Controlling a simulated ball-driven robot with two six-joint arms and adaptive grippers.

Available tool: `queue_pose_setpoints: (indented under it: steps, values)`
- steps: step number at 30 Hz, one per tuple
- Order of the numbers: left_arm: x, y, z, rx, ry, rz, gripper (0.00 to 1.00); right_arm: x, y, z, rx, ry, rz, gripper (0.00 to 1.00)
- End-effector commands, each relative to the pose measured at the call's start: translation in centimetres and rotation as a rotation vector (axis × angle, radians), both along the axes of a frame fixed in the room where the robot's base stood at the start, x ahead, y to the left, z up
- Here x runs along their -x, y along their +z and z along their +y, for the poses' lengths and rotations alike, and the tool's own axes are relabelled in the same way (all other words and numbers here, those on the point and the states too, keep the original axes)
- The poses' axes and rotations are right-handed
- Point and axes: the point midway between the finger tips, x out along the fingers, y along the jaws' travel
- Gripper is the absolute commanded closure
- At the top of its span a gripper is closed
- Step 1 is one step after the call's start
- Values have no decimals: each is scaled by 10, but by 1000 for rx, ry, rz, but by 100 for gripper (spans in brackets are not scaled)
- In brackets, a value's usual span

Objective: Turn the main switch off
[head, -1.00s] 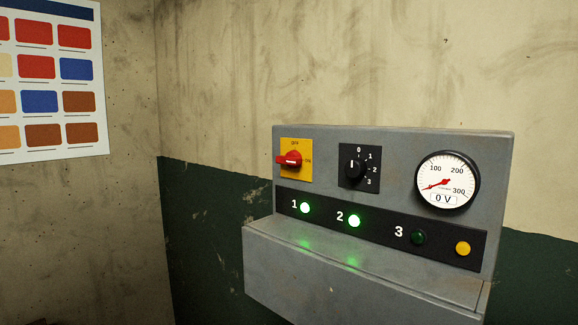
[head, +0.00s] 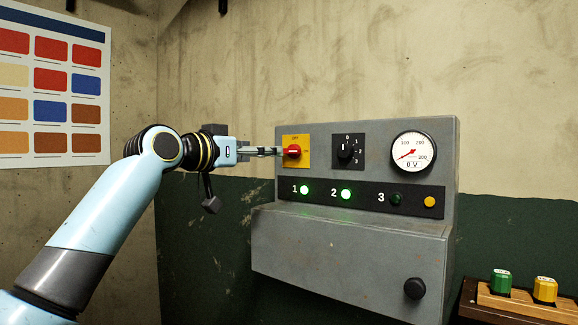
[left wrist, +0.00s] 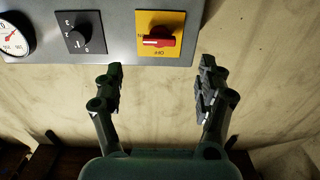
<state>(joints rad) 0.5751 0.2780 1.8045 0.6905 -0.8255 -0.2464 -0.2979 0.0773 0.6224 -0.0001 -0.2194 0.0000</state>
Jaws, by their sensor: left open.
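The main switch is a red rotary handle (head: 292,151) on a yellow plate (head: 301,141), at the upper left of a grey control box (head: 345,240). Its handle lies roughly horizontal. In the left wrist view the red handle (left wrist: 160,41) sits just beyond the fingertips, between their lines. My left gripper (head: 277,151) reaches in from the left, level with the switch. In the left wrist view the gripper (left wrist: 161,72) is open and empty, its two fingers apart. Whether a finger touches the handle is hard to tell. My right gripper is not in view.
Green lamps 1 (head: 305,190) and 2 (head: 346,194) glow; lamp 3 (head: 396,199) is dark. A wooden tray (head: 492,302) holds green and yellow blocks.

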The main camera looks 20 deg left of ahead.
Motion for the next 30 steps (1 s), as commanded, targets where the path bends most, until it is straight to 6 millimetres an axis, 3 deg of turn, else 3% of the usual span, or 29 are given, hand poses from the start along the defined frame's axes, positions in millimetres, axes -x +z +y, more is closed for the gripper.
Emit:
queue_pose_setpoints:
  steps: [5, 15, 28, 30]
  values:
    - [-28, 3, -11, 5, -1, 3, 27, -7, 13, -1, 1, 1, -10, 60]
    - [-84, 1, -31, 2, 0, 3, 27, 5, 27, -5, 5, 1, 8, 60]
    - [-96, -2, -35, 0, 1, 3, 27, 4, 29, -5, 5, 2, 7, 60]
    - [-96, -2, -35, 0, 1, 3, 33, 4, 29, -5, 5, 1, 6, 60]
